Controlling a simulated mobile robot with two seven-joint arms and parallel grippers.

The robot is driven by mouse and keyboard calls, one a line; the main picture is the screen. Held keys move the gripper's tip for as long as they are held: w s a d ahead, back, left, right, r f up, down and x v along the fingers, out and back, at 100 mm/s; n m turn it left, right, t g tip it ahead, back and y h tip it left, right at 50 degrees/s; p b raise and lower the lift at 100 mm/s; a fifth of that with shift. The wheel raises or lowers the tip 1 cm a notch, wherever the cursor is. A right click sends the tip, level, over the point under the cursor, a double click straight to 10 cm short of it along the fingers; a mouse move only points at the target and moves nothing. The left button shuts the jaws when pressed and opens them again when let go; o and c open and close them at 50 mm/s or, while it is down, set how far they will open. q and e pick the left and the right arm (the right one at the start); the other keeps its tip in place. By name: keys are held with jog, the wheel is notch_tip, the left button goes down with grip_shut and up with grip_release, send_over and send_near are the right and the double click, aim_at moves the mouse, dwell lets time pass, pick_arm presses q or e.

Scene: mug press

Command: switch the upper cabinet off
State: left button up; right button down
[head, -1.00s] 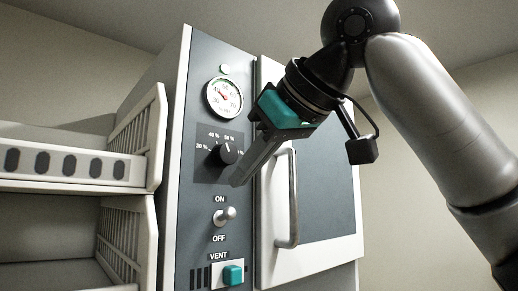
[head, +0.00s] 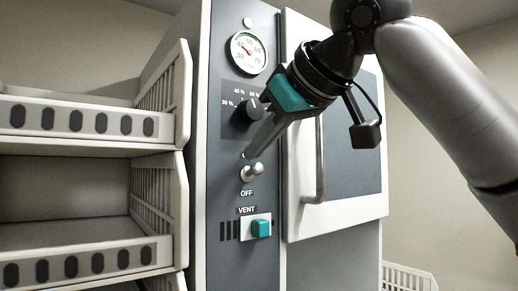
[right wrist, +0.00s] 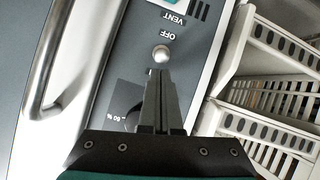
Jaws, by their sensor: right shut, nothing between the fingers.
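The upper cabinet's grey control panel (head: 218,200) carries a metal toggle switch (head: 252,171) with a rounded tip, just above the word OFF. The lever sticks out and tilts slightly up in the head view. Its round tip also shows in the right wrist view (right wrist: 161,54). My right gripper (head: 248,154) is shut and empty, its fingertips just above the lever and hiding the ON label. In the right wrist view the closed fingers (right wrist: 160,74) point at the lever's tip; whether they touch it I cannot tell. My left gripper is not in view.
Above are a black dial (head: 247,110) and a round gauge (head: 248,53). Below is a teal vent button (head: 261,228). A door with a vertical metal handle (head: 320,165) is just right of the panel. White slatted racks (head: 160,200) stand close on the left.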

jog(key=shift+s+d+f+t+y+b, duration=0.2)
jog(key=shift+f+t+y+b, duration=0.3)
jog(key=shift+b, duration=1.05)
jog(key=shift+s+d+f+t+y+b, duration=0.25)
jog(key=shift+t+b, duration=0.45)
jog(key=shift+b, duration=0.8)
jog(key=shift+s+f+t+y+b, duration=0.1)
jog(key=shift+f+t+y+b, duration=0.35)
jog(key=shift+b, duration=0.7)
jog(key=shift+s+f+t+y+b, duration=0.1)
jog(key=shift+t+y+b, duration=0.2)
jog(key=shift+t+b, duration=0.6)
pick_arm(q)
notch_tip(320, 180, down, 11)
pick_arm(e)
jog(key=shift+g, duration=0.25)
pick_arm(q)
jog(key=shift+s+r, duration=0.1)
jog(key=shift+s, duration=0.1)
pick_arm(e)
jog(key=shift+w, duration=0.1)
